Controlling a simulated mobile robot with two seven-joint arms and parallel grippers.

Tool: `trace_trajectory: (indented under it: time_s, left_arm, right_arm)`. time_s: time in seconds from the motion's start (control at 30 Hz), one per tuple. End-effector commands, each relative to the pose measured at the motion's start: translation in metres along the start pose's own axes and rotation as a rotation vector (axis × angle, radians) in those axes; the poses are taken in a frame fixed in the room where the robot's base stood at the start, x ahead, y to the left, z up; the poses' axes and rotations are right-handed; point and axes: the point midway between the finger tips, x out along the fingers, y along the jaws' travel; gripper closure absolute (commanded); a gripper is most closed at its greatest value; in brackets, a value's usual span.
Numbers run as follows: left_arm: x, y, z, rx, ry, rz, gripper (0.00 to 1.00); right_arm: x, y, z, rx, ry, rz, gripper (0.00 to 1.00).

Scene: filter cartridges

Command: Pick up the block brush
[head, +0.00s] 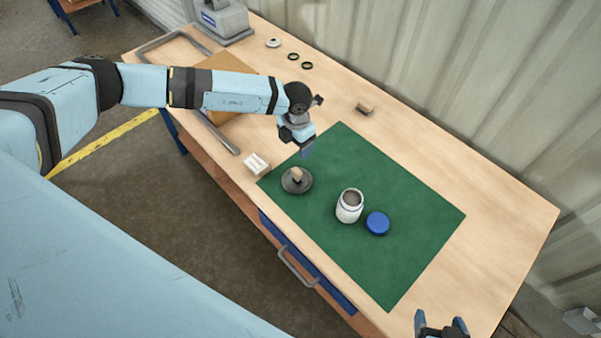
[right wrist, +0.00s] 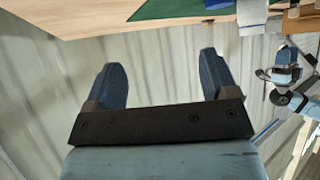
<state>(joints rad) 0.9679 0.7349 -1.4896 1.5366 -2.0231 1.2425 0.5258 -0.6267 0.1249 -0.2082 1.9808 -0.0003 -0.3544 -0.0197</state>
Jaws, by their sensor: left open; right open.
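A small brown block with a greyish side (head: 365,108), which looks like the block brush, lies on the bare wood behind the green mat. My left gripper (head: 299,146) hangs over the mat's far left corner, to the left of the brush and apart from it. It is empty. My right gripper (head: 442,324) is at the bottom right of the head view, near the table's front edge, far from the brush. The right wrist view shows its two fingers (right wrist: 163,78) wide apart with nothing between them.
On the green mat (head: 400,265) stand a dark round dish with a wooden piece (head: 297,181), a white jar (head: 349,206) and a blue lid (head: 378,223). A small white labelled box (head: 257,164) sits left of it. Black rings (head: 307,65) lie at the back. The table's right side is clear.

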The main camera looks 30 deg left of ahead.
Motion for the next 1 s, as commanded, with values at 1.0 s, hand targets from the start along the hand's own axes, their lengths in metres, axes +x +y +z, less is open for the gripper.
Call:
trace_trajectory:
  time_s: [1.0]
  left_arm:
    - [0.124, -0.009, -0.007, 0.0, -0.002, -0.005, 0.32]
  right_arm:
    - [0.043, -0.013, 0.058, -0.003, -0.007, -0.036, 0.21]
